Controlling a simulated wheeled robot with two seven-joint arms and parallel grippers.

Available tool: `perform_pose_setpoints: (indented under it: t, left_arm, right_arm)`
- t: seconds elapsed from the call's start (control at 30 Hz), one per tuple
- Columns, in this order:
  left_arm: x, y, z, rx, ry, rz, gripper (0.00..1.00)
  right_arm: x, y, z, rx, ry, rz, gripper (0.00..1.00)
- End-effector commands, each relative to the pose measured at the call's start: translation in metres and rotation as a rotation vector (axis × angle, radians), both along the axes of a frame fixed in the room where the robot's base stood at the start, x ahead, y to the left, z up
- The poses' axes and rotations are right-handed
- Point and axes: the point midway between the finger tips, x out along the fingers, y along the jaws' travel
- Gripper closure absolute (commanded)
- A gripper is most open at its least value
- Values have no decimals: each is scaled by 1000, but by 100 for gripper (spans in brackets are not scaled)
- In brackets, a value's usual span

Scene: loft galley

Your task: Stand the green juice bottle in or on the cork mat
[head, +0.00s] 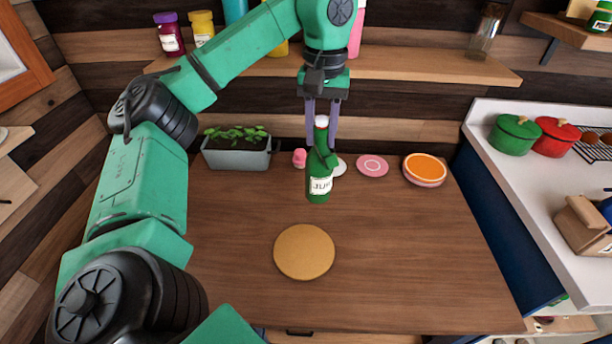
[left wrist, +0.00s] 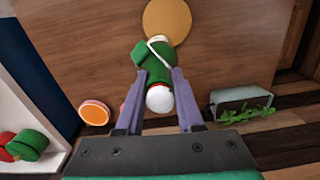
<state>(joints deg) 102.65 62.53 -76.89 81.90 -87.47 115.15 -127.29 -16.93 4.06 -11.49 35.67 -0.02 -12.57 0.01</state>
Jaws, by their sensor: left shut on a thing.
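The green juice bottle (head: 320,173) has a white cap and a white label and hangs upright above the wooden table. My left gripper (head: 321,140) is shut on it near its neck, with the fingers pointing down. In the left wrist view the bottle (left wrist: 152,62) shows cap first between the fingers of the left gripper (left wrist: 158,88). The round tan cork mat (head: 304,252) lies flat on the table, nearer than the bottle, with nothing on it. The mat also shows in the left wrist view (left wrist: 168,18), beyond the bottle. My right gripper is not in view.
A planter (head: 238,158) stands at the table's back left. A wall shelf (head: 420,68) runs behind. The table around the mat is clear.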

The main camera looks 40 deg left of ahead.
Motion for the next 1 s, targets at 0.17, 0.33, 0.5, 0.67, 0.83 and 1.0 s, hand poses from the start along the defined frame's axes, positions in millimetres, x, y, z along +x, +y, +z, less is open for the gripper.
perform_pose_setpoints:
  t: [0.17, 0.33, 0.5, 0.67, 0.83, 1.0]
  left_arm:
    - [-1, 0, -21, 0, 2, 1, 100]
    - [-1, 0, -70, -1, 4, 0, 100]
    - [-2, 0, -118, 0, 5, 1, 100]
    - [-2, 0, -148, 1, 3, 1, 100]
    - [-2, 0, -173, 0, 2, 1, 100]
    - [-2, 0, -198, 1, 1, 2, 100]
  right_arm:
    - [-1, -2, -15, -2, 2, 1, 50]
    - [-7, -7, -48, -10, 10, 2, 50]
    - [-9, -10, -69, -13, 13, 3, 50]
    - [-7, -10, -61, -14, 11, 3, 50]
    - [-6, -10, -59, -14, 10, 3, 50]
    - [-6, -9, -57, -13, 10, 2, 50]
